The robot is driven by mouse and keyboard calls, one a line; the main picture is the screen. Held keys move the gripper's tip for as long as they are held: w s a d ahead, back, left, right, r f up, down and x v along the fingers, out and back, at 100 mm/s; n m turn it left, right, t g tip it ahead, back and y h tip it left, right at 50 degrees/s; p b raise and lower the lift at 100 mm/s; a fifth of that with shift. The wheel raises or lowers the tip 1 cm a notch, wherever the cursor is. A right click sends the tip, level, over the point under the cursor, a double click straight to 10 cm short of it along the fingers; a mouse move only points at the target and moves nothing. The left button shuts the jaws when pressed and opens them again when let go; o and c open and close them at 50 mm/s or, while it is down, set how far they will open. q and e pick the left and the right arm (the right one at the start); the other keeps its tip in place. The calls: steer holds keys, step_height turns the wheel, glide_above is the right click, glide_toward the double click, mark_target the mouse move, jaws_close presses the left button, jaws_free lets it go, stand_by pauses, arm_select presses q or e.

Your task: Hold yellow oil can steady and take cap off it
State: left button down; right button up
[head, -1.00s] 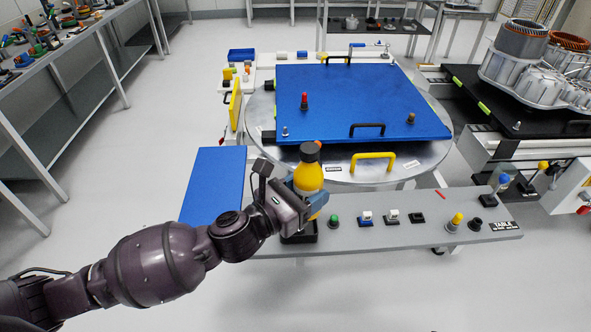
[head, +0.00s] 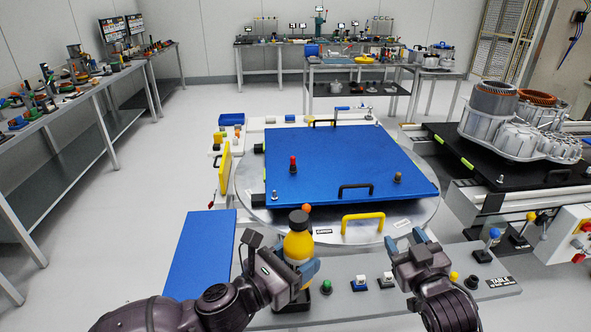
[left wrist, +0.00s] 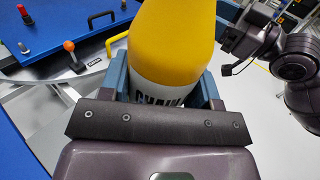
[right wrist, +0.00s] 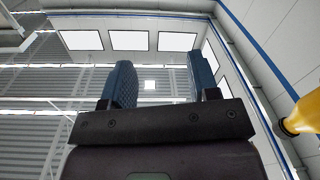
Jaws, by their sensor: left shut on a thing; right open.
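The yellow oil can (head: 298,245) stands upright at the front panel, with its dark cap (head: 298,217) on top. My left gripper (head: 300,268) is shut around the can's lower body. The left wrist view shows the yellow can (left wrist: 170,45) with a white lettered label between the blue fingers (left wrist: 165,88); its cap is out of that view. My right gripper (head: 405,243) is open and empty, to the right of the can and apart from it. In the right wrist view its blue fingers (right wrist: 160,85) point upward with a gap, and part of a yellow object (right wrist: 303,115) shows at the right edge.
A grey panel (head: 350,300) with buttons and knobs lies below both grippers. Behind it is a round metal table with a blue plate (head: 340,165) and a yellow handle (head: 362,220). An orange-topped knob (head: 306,209) is just behind the can. A metal housing (head: 525,125) stands at right.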

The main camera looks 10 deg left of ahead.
steer(key=w+a+r+n+g+y, duration=0.1)
steer(key=a+r+n+y, duration=0.7)
steer(key=r, duration=0.6)
steer(key=w+a+r+n+g+y, duration=0.1)
steer(key=a+r+n+y, duration=0.5)
steer(key=a+r, duration=0.65)
steer(key=s+a+r+n+g, duration=0.5)
steer(key=s+a+n+g, duration=0.15)
steer(key=n+g, duration=0.35)
steer(key=s+a+r+n+g, duration=0.6)
steer(key=s+n+g, duration=0.15)
steer(key=g, duration=0.35)
steer(key=m+t+h, duration=0.6)
steer(key=m+h, duration=1)
steer(key=h, duration=0.3)
glide_above(296, 216)
step_height(296, 216, down, 18)
steer(key=shift+a+r, duration=0.1)
steer(key=shift+r, duration=0.05)
steer(key=shift+m, duration=0.35)
steer(key=shift+f, duration=4)
